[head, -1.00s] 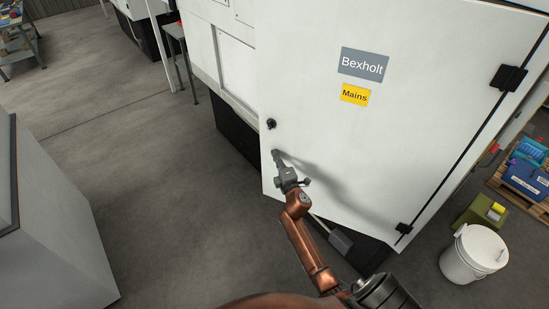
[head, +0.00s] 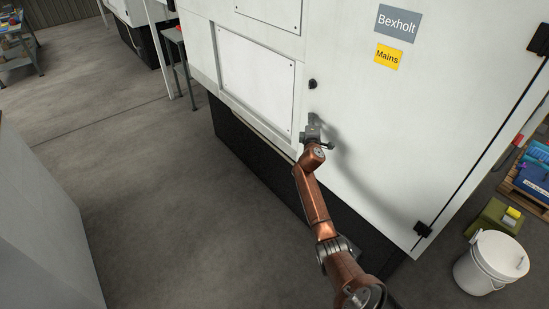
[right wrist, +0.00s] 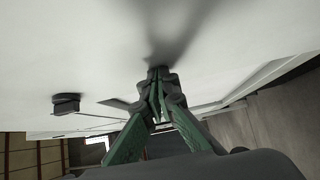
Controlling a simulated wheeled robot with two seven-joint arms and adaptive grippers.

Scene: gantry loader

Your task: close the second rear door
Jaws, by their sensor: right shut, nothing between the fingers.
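The white cabinet door (head: 410,125) carries a grey "Bexholt" label and a yellow "Mains" label, with black hinges on its right edge. Its black knob (head: 312,84) is near the left edge. The door looks about in line with the cabinet front; I cannot tell whether a small gap is left. My right gripper (head: 313,122) is shut and empty, its tips at the door face just below the knob. In the right wrist view, the green fingers (right wrist: 158,85) are together against or very near the white door (right wrist: 230,40), with the black knob (right wrist: 66,103) to the left. My left gripper is out of view.
A white panel (head: 254,80) is left of the door, above a dark base. A white bucket (head: 490,262), a green box (head: 492,217) and a pallet (head: 525,190) with blue items stand at right. A grey cabinet (head: 40,220) is at left. The floor between is clear.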

